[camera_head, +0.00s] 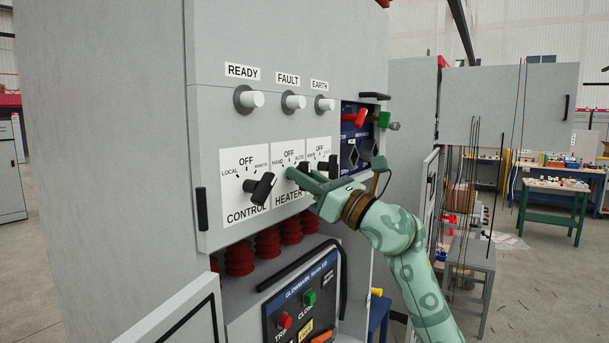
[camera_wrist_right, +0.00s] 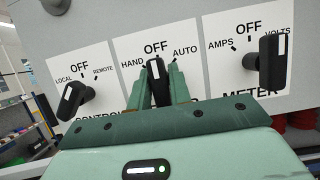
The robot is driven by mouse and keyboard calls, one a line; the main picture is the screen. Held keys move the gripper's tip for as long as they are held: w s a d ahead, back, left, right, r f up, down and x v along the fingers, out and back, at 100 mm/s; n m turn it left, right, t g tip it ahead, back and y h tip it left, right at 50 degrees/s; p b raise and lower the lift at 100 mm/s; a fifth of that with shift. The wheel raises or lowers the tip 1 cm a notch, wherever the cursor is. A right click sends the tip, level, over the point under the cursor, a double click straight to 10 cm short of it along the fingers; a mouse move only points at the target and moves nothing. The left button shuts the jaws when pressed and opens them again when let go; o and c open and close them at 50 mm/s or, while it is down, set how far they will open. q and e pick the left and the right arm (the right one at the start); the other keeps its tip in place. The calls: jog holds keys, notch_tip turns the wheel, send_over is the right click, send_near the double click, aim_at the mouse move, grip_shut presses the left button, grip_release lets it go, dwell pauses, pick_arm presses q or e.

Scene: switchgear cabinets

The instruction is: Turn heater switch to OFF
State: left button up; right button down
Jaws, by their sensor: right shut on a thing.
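The heater switch (camera_wrist_right: 156,70) is a black knob on a white plate marked HAND, OFF and AUTO. In the right wrist view its white line points up towards OFF. My right gripper (camera_head: 304,178) reaches the plate from the lower right in the head view. In the right wrist view its two green fingers stand on either side of the knob, and it is shut on it. In the head view the fingers hide most of the knob. The HEATER label (camera_head: 287,198) shows below the gripper. My left gripper is not in view.
The control switch (camera_head: 260,188) is left of the heater switch, and the meter switch (camera_wrist_right: 272,64) is close on its right. Three white lamps (camera_head: 293,102) stick out above. Red and green handles (camera_head: 360,117) project at the right. An open cabinet door (camera_head: 180,318) stands at lower left.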

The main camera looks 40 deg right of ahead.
jog(key=shift+r, duration=0.15)
jog(key=c, duration=1.4)
grip_release()
jog(key=shift+o, duration=0.2)
jog(key=shift+s+d+f, duration=0.1)
jog(key=shift+s+f, duration=0.15)
jog(key=b+v, duration=0.7)
jog(key=v, duration=0.8)
jog(key=shift+s+b, duration=0.4)
jog(key=shift+d+f, duration=0.1)
jog(key=shift+d, duration=0.05)
